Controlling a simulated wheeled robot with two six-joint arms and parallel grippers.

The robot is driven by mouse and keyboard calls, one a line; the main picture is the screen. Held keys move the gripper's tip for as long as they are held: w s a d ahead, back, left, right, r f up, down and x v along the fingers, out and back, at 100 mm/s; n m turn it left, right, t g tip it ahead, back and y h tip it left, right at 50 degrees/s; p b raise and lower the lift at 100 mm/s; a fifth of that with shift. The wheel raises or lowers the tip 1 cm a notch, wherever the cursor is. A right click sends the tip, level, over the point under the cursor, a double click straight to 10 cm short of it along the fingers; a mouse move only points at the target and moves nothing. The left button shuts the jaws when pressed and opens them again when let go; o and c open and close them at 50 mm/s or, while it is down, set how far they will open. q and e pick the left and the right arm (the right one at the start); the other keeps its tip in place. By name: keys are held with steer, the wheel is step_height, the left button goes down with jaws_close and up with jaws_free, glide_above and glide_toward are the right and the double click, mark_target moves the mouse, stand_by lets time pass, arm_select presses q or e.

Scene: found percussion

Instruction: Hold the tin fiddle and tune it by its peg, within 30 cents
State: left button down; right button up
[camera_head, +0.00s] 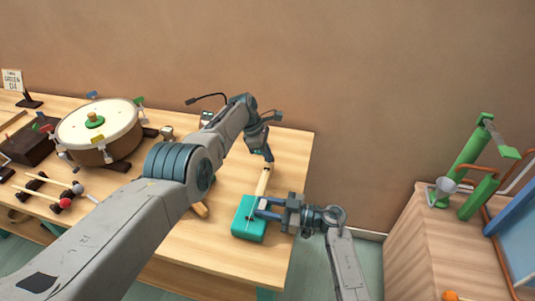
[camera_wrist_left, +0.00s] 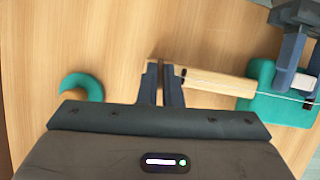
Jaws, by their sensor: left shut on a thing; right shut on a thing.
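The tin fiddle has a teal box body (camera_head: 248,217) and a pale wooden neck (camera_head: 263,182), lying near the table's right end. In the left wrist view its neck (camera_wrist_left: 222,83) runs right to the teal body (camera_wrist_left: 262,80). My left gripper (camera_head: 269,159) is at the neck's far end, its fingers (camera_wrist_left: 160,88) shut around a small dark piece there that looks like the peg; the fingers mostly hide it. My right gripper (camera_head: 264,208) is shut on the fiddle's body from the right. A thin string crosses the body in the left wrist view.
A round drum (camera_head: 100,125), mallets (camera_head: 77,188) and a "GREEN D4" sign (camera_head: 12,80) are on the left. A teal curved piece (camera_wrist_left: 80,86) lies beside my left gripper. A wooden cabinet (camera_head: 420,245) with a green cylinder (camera_head: 468,150) stands right, across a gap.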

arm_select(q)
steer(key=c, duration=1.6)
jaws_free()
steer(key=shift+r, duration=0.15)
steer(key=v, duration=1.1)
steer(key=shift+a+r, duration=0.25)
steer(key=shift+r, duration=0.05)
arm_select(e)
steer(key=o, duration=1.3)
steer(key=shift+c, duration=0.2)
